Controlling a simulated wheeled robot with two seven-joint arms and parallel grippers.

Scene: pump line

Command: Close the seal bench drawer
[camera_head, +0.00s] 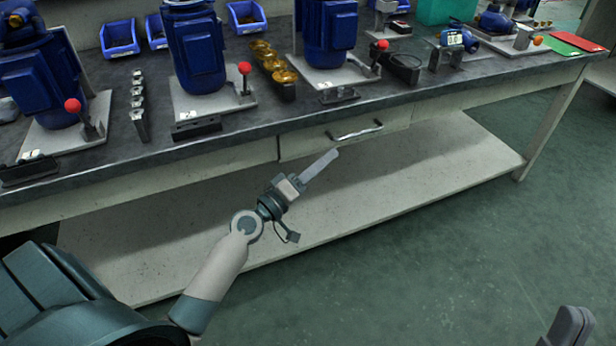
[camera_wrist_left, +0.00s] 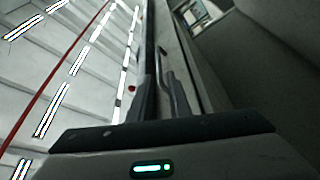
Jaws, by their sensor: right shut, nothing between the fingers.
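The seal bench drawer (camera_head: 300,146) is a pale front under the dark bench top, with a curved metal handle (camera_head: 356,131). I cannot tell if its front is flush or stands slightly out. My left gripper (camera_head: 335,155) is just below and in front of the drawer, its fingers pointing up toward the handle, apart from it in the head view. Whether the left fingers are open or shut is unclear. My right gripper (camera_head: 573,322) is shut and empty at the lower right, far from the drawer.
The bench top (camera_head: 240,118) carries blue pumps (camera_head: 195,50) on plates with red-knobbed levers, a row of brass parts (camera_head: 272,65) and blue bins (camera_head: 120,38). A pale lower shelf (camera_head: 420,165) runs beneath. The green floor (camera_head: 450,265) in front is clear.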

